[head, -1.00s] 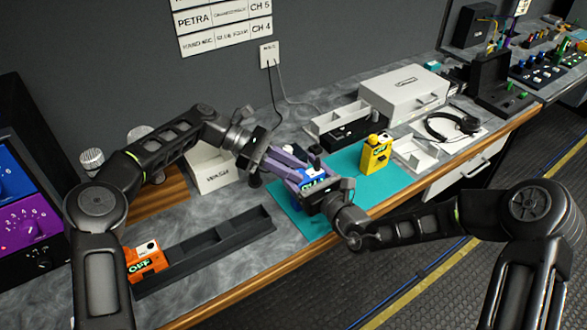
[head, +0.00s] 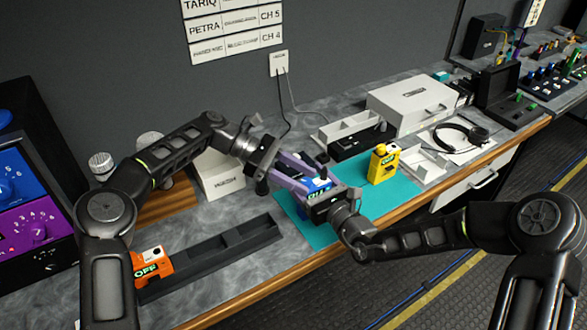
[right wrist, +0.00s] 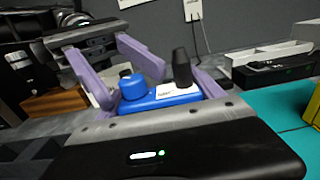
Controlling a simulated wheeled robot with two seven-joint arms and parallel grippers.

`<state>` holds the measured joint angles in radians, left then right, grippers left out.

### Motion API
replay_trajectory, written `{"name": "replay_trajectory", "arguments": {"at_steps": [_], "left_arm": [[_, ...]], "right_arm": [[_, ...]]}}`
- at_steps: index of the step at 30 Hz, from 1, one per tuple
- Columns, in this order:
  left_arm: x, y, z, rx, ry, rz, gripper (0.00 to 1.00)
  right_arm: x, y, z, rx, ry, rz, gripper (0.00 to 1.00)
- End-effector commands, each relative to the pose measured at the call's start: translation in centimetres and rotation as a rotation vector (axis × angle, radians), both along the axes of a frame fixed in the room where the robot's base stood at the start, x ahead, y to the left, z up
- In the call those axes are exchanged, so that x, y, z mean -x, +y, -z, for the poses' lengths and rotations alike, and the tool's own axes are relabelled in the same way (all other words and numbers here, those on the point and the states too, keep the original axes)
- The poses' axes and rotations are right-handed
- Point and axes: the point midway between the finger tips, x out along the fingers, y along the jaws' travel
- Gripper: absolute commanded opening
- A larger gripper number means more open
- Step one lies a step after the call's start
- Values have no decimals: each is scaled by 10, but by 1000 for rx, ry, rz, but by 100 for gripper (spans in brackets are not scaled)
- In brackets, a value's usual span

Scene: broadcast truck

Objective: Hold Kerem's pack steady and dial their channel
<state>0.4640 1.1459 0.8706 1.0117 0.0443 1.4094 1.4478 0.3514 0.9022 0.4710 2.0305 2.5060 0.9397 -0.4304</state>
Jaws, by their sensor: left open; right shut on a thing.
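A blue pack (head: 318,185) with a small lit display is above the teal mat (head: 399,189). My right gripper (head: 318,192) is shut on it from the front. In the right wrist view the blue pack (right wrist: 178,97) has a blue knob (right wrist: 133,86), a black antenna stub and a white name label too small to read. My left gripper (head: 300,178) is open, its purple fingers reaching to the pack's top. In the right wrist view its fingers (right wrist: 122,75) are near the knob; I cannot tell if they touch it. The display's number is partly hidden.
A yellow pack (head: 383,165) stands on the mat. An orange pack (head: 151,262) reading OFF sits in a dark rack (head: 222,250). Wall signs (head: 236,22) list names and channels. A white box, trays and a headset (head: 461,134) lie at the right.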

Motion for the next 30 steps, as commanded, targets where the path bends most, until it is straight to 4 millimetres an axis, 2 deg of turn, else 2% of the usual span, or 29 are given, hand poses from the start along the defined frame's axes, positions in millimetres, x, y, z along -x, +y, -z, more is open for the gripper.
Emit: {"name": "replay_trajectory", "arguments": {"at_steps": [11,17,30], "left_arm": [[4,-4,-2,-2,-4,-59,46],[4,2,0,0,2,-212,46],[11,0,1,-1,5,-600,46]], "right_arm": [[-1,-1,0,1,-1,3,26],[-1,-2,0,1,-1,3,26],[-1,-1,0,1,-1,3,26]]}}
